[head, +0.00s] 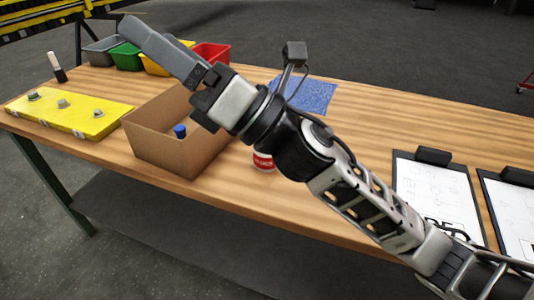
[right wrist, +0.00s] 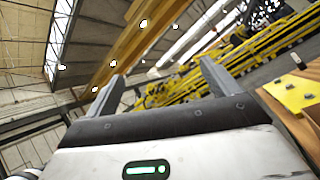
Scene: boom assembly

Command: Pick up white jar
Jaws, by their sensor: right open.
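A white jar (head: 263,161) with a red label stands on the wooden table, just right of the cardboard box in the head view. My right arm covers its upper part. My right gripper (head: 140,30) is raised above the table, up and left of the jar, with its fingers pointing away to the upper left. In the right wrist view its two fingers (right wrist: 158,78) stand apart with nothing between them. My left gripper is not in view.
An open cardboard box (head: 165,160) holds a blue-capped item (head: 180,131). A yellow plate with bolts (head: 75,115), a black-and-white bottle (head: 57,67), coloured bins (head: 125,55), a blue mat (head: 305,95) and clipboards (head: 436,195) share the table (head: 400,120).

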